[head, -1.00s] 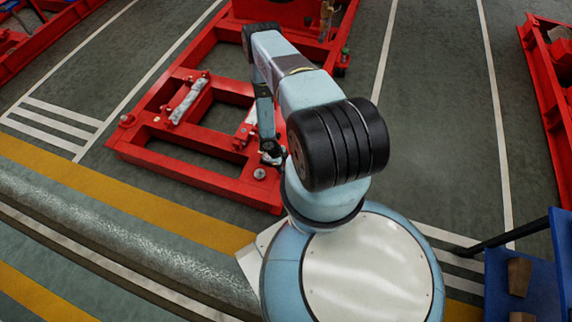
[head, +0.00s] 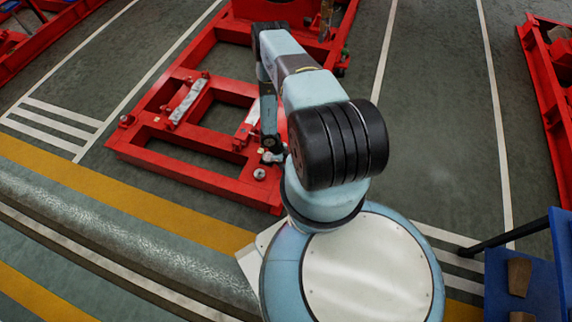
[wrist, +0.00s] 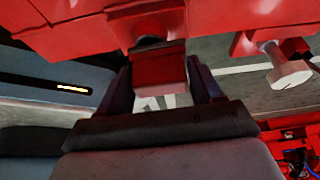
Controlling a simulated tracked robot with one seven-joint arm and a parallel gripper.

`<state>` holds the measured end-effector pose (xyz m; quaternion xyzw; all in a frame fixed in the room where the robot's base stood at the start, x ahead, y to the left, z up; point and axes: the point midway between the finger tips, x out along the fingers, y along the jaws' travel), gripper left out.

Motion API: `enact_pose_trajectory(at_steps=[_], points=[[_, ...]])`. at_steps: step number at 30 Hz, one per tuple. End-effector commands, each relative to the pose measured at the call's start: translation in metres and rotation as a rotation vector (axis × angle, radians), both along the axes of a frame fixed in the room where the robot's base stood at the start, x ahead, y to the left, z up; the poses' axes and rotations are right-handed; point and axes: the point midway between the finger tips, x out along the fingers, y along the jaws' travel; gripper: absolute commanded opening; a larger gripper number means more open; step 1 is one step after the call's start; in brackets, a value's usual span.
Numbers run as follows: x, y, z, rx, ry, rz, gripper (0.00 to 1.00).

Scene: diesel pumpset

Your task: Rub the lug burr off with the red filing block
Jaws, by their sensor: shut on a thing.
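The red filing block (wrist: 160,70) is between the two dark fingers of my gripper (wrist: 162,88) in the wrist view. My gripper is shut on it. The block's far end is right up by a red part of the frame (wrist: 90,32), with a dark rounded piece between them. I cannot tell whether they touch. The burr cannot be made out. In the head view my gripper (head: 271,157) is low over the near right corner of the red base frame (head: 205,172), and the block is hidden there.
A silver bolt-like part (wrist: 290,72) sticks out of the frame on the right in the wrist view. A pale bar (head: 188,101) lies on the frame left of my arm. A blue stand (head: 535,270) is at the lower right. Open floor lies right of the frame.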

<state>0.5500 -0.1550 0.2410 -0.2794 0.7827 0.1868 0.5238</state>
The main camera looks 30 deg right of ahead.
Motion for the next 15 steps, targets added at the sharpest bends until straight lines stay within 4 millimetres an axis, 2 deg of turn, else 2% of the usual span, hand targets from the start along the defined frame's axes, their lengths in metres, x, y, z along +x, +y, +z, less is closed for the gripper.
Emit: enact_pose_trajectory(at_steps=[11, 12, 15], points=[[0.0063, -0.0075, -0.003, 0.001, 0.0, 0.0, 0.27], [0.0065, -0.008, -0.0031, 0.001, 0.0, 0.0, 0.22], [0.0057, -0.0069, -0.0028, 0.001, -0.001, 0.001, 0.21]])
